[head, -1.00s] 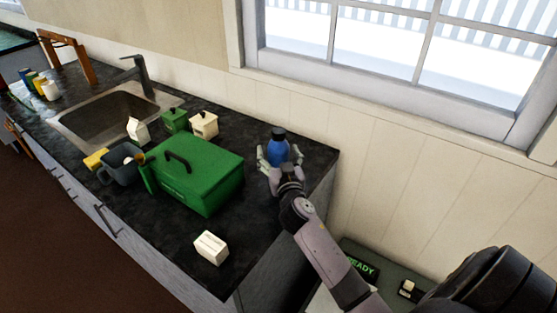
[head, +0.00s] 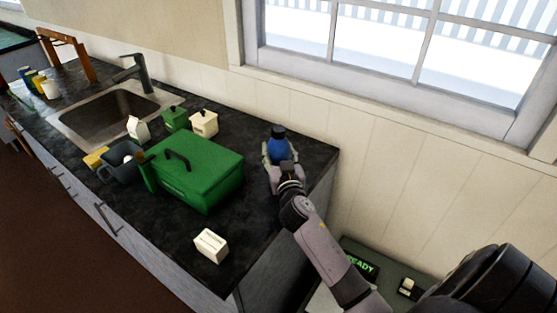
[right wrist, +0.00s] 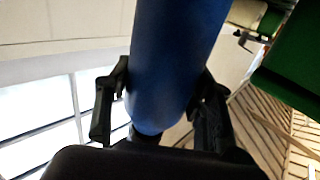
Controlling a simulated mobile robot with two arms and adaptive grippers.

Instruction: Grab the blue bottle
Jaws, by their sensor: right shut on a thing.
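The blue bottle (head: 279,149) with a dark cap stands upright on the dark counter near its right end, in the head view. My right gripper (head: 281,161) is around the bottle, with its fingers shut against the bottle's sides. In the right wrist view the blue bottle (right wrist: 172,65) fills the middle, and the two dark fingers of the right gripper (right wrist: 160,105) press on it from both sides. The bottle's lower part is hidden behind the gripper in the head view. My left gripper is not in view.
A green box (head: 205,180) with a dark handle stands left of the bottle. A small white carton (head: 211,245) lies near the counter's front edge. The wall and window are behind.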

